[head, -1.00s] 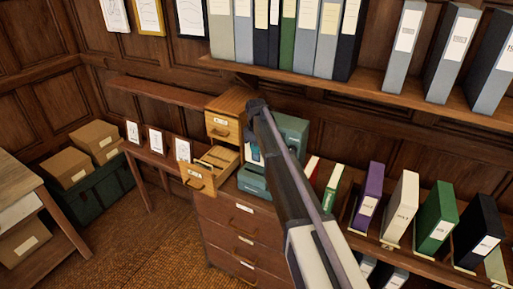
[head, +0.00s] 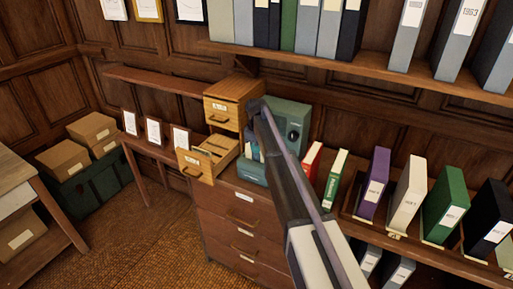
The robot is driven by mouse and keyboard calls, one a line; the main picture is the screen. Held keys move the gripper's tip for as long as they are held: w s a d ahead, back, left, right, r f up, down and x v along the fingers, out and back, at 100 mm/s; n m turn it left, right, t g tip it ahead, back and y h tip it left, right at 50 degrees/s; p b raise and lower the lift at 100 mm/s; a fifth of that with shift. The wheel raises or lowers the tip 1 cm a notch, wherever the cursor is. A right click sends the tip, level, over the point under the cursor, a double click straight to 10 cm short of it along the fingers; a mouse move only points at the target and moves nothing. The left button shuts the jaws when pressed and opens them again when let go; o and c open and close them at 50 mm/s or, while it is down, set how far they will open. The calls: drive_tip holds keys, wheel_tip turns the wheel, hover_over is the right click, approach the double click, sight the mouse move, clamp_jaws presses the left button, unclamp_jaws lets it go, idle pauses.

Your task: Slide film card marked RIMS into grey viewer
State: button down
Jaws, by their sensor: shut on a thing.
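The grey-green viewer (head: 292,112) stands on the brown drawer cabinet, partly hidden behind my arm. Its lower front part (head: 251,173) shows left of the arm. My gripper (head: 252,146) is at the far end of the arm, just in front of the viewer and mostly hidden by the wrist. It is shut on a thin thing, apparently the film card, of which only a small bluish patch is visible. The mark RIMS cannot be read. I cannot tell whether the card touches the viewer.
A wooden card box (head: 231,102) with an open lower drawer (head: 207,158) stands left of the viewer. Red (head: 312,159) and green-and-white (head: 335,178) binders stand close to its right. A shelf of binders (head: 375,65) runs above. Framed cards (head: 153,131) stand on the left table.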

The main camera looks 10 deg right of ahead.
drive_tip(key=shift+f+b, duration=0.75)
drive_tip(key=shift+f, duration=0.05)
drive_tip(key=c, duration=1.2)
unclamp_jaws()
drive_tip(key=shift+o, duration=0.2)
wheel_tip(320, 180, up, 11)
drive_tip(key=p, duration=1.1)
drive_tip(key=shift+r, duration=0.1)
drive_tip(key=shift+f, duration=0.2)
